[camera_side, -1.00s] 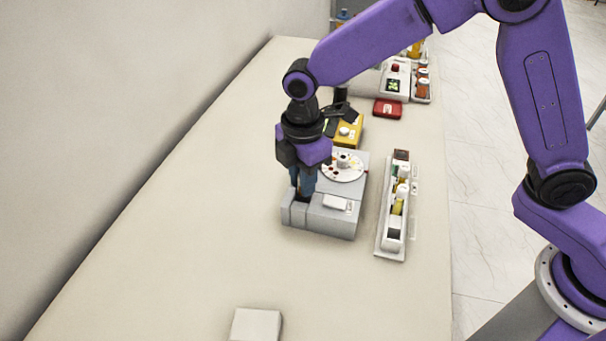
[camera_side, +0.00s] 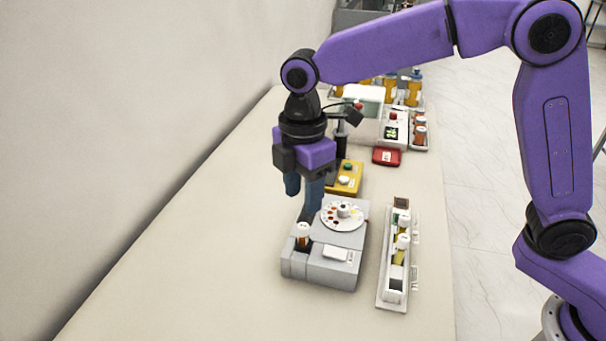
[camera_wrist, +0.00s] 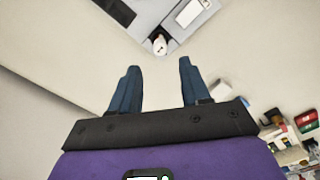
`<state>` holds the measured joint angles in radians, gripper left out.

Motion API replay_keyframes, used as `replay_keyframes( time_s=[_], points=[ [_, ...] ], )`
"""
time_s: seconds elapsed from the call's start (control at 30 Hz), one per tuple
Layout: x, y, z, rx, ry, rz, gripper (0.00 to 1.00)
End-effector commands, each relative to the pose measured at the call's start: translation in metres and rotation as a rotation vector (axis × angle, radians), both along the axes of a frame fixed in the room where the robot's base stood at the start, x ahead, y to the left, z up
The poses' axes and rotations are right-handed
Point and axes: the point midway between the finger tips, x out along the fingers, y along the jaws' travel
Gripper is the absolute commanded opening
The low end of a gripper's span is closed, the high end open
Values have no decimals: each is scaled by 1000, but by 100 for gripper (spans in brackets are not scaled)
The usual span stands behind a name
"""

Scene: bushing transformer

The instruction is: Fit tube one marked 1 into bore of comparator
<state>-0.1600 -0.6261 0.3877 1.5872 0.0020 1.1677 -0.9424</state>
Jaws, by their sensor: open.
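Tube one (camera_side: 303,236) has a white cap and an amber body. It stands upright in the bore at the front left of the grey comparator (camera_side: 325,267), with its cap and upper part above the top face. In the wrist view its white cap with a dark mark (camera_wrist: 159,45) shows at the edge of the comparator (camera_wrist: 178,17). My gripper (camera_side: 305,193) is open and empty above and behind the comparator. In the wrist view its two blue fingers (camera_wrist: 155,72) are spread apart, with the tube beyond them and not between them.
A white rack (camera_side: 392,303) with several tubes stands right of the comparator. A colour disc (camera_side: 342,215) sits on the comparator. Behind are a yellow box (camera_side: 347,180) and a red box (camera_side: 386,157). The table on the left (camera_side: 190,240) is clear.

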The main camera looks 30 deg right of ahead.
Motion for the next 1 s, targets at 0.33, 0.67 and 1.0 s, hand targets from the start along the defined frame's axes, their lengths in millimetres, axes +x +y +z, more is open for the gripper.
replay_keyframes(
  time_s=[0.33, 0.67, 1.0],
  points=[
    [0, 0, 31, 0, 0, 1, 47],
    [-6, -6, 31, -1, 1, -16, 47],
    [-74, -75, 25, 9, -6, -210, 47]
  ],
)
